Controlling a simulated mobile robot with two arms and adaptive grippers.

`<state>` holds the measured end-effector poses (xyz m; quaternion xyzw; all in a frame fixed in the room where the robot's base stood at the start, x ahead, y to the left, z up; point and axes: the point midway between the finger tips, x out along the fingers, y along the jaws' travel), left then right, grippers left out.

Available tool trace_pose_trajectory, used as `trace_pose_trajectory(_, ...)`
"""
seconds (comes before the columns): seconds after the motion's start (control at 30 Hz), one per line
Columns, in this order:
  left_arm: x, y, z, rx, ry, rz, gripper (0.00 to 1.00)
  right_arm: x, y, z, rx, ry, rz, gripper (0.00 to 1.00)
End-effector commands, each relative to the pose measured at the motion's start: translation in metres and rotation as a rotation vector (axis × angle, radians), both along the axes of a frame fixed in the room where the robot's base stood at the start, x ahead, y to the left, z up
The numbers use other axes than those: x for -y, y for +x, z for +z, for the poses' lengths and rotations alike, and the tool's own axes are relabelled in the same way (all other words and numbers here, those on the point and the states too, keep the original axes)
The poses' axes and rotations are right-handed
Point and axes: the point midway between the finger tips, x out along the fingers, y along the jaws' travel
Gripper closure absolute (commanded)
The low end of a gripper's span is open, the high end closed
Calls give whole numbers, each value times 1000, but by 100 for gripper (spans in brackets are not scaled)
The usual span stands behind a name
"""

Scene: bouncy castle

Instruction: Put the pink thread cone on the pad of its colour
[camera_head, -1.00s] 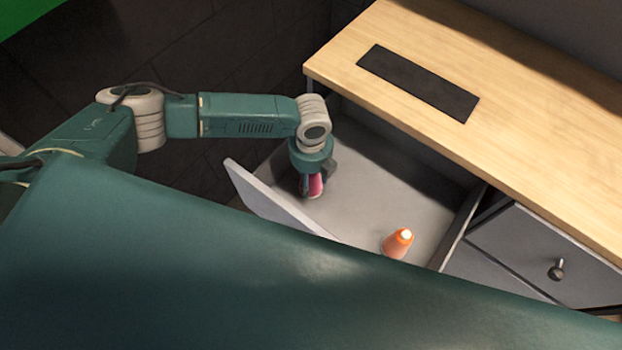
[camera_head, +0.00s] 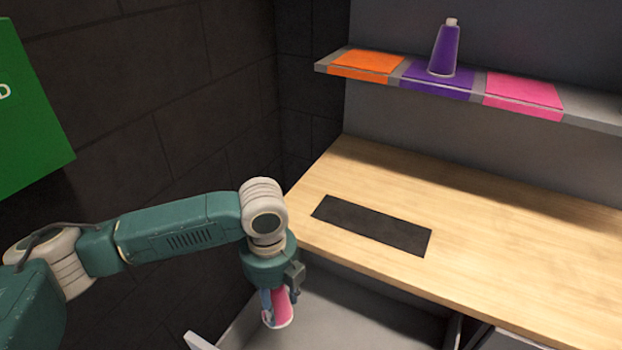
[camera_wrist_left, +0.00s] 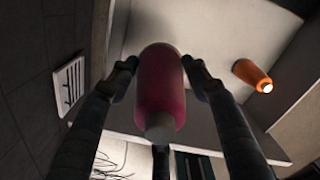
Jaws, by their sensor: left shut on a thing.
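The pink thread cone (camera_head: 279,306) is held in my left gripper (camera_head: 278,294), above the open drawer in the head view. In the left wrist view the cone (camera_wrist_left: 160,90) sits between the two fingers of my left gripper (camera_wrist_left: 160,78), which are shut on its sides. The pink pad (camera_head: 525,90) lies on the shelf at the upper right, to the right of the purple pad, and is bare. My right gripper is not in view.
A purple cone (camera_head: 444,48) stands on the purple pad (camera_head: 437,83). The orange pad (camera_head: 366,63) is bare. The shelf is above the wooden desktop (camera_head: 480,235), which carries a dark mat (camera_head: 371,226). An orange cone (camera_wrist_left: 252,75) lies in the drawer (camera_wrist_left: 215,25) in the left wrist view.

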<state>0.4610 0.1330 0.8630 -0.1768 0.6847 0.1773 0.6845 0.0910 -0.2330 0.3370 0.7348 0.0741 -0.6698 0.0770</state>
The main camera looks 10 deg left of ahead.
Motion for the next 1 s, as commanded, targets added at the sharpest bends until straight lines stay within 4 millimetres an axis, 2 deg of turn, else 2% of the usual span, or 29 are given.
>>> trace_pose_trajectory(0.17,0,1,14,2,-1,0,86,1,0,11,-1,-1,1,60)
trace_pose_trajectory(0.47,1,1,80,1,-3,0,86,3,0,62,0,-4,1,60)
trace_pose_trajectory(0.53,-2,-1,72,1,-2,70,86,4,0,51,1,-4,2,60)
trace_pose_trajectory(0.77,-9,-9,77,3,-6,398,86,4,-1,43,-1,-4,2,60)
trace_pose_trajectory(1.0,-19,-21,86,0,-11,871,86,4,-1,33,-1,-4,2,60)
